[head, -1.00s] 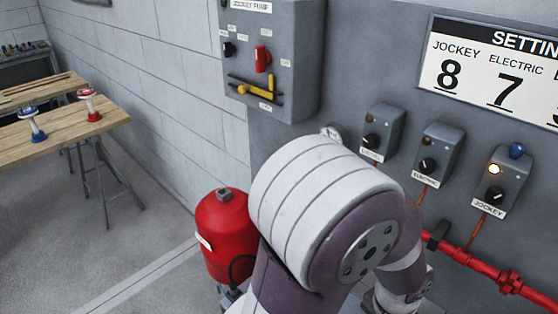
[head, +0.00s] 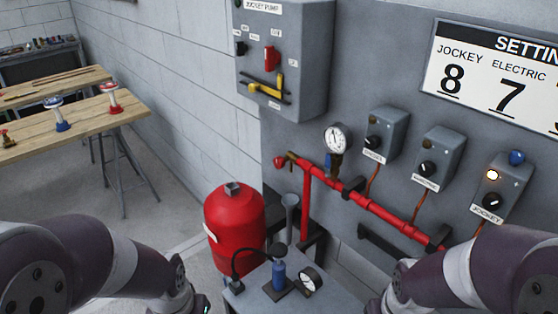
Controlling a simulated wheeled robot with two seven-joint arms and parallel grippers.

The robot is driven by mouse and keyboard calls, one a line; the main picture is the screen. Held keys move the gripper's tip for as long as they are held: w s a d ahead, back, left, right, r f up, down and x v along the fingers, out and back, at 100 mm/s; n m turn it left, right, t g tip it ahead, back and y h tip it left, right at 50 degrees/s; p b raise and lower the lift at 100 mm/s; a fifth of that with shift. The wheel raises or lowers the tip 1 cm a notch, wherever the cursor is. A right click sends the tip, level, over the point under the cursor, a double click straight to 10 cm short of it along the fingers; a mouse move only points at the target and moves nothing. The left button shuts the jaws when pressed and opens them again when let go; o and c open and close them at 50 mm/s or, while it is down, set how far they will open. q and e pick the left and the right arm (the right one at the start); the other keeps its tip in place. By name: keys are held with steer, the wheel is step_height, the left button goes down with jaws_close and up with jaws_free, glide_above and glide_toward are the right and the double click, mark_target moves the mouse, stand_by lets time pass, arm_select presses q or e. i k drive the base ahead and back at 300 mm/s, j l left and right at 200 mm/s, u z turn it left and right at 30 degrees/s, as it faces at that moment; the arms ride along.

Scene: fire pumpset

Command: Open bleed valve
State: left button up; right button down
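A red pipe (head: 385,213) runs along the grey wall panel. At its left end is a small fitting with a brass-yellow lever (head: 291,157), and a red round end (head: 280,162) beside it. A blue-handled fitting (head: 331,163) sits under a round pressure gauge (head: 335,138). Which of these is the bleed valve is not labelled. A grey funnel-topped pipe (head: 289,212) stands below the pipe's left end. My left arm comes in at the lower left and my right arm at the lower right. The fingers of both grippers are outside the picture.
A red tank (head: 232,228) stands by the wall. A grey stand (head: 258,299) in front holds a blue cylinder (head: 279,275) and a small gauge (head: 310,279). Control boxes (head: 437,158) and a jockey pump panel (head: 287,55) are on the walls. A wooden table (head: 85,122) stands left.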

mark_target(279, 162)
steer(key=i+j+z, duration=0.1)
steer(key=j+z, duration=0.2)
steer(key=z, duration=0.15)
steer(key=j+z, duration=0.3)
steer(key=z, duration=0.2)
steer(key=j+z, duration=0.45)
steer(key=l, duration=0.1)
